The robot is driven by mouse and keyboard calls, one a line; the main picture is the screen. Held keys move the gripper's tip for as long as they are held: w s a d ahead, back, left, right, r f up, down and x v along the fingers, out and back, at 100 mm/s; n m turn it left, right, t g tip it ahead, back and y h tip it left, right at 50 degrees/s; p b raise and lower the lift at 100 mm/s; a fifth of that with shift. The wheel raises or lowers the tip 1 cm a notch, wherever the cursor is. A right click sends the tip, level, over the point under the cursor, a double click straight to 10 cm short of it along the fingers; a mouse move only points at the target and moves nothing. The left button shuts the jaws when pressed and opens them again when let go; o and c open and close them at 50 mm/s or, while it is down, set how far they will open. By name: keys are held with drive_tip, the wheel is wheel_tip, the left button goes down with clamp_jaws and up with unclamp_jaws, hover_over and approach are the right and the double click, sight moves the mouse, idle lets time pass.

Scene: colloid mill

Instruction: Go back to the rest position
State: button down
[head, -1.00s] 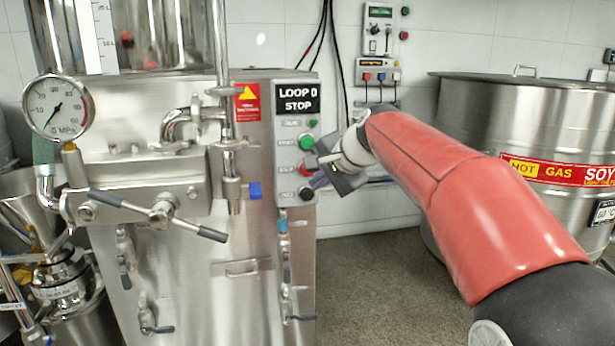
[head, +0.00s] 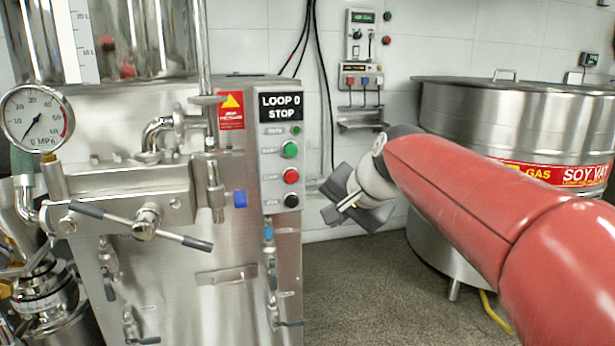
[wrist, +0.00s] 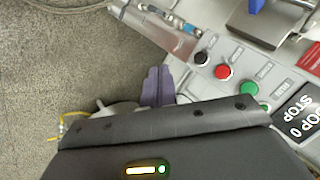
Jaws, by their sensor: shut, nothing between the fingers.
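My gripper (head: 340,212) is in the middle of the head view, to the right of the mill's control panel (head: 281,152) and apart from it. Its fingers are together with nothing between them. In the wrist view the dark closed fingers (wrist: 158,87) show at the centre, with the panel's black, red and green buttons to their right. In the head view the green button (head: 289,149), red button (head: 290,175) and black button (head: 291,200) are all uncovered. The display (head: 281,105) above them reads "LOOP 0 STOP".
The steel mill cabinet (head: 170,285) with its lever handle (head: 140,226) and pressure gauge (head: 37,118) fills the left. A large steel vat (head: 465,110) stands behind my arm at right. A wall control box (head: 361,40) hangs at the back. The floor (head: 370,290) between cabinet and vat is clear.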

drive_tip(key=s+d+f+n+h, duration=0.1)
drive_tip(key=s+d+f+n, duration=0.1)
drive_tip(key=s, duration=0.6)
drive_tip(key=s+d+f+n+g+h+p, duration=0.1)
drive_tip(key=s+d+f+n+h, duration=0.1)
drive_tip(key=s+d+f, duration=0.3)
drive_tip(key=s+d+f+n+h+p, duration=0.1)
drive_tip(key=s+d+f, duration=0.3)
drive_tip(key=s, duration=0.7)
wheel_tip(320, 180, down, 2)
drive_tip(key=shift+s+f+n+g, duration=0.2)
drive_tip(key=shift+n+g, duration=0.1)
drive_tip(key=shift+n, duration=0.1)
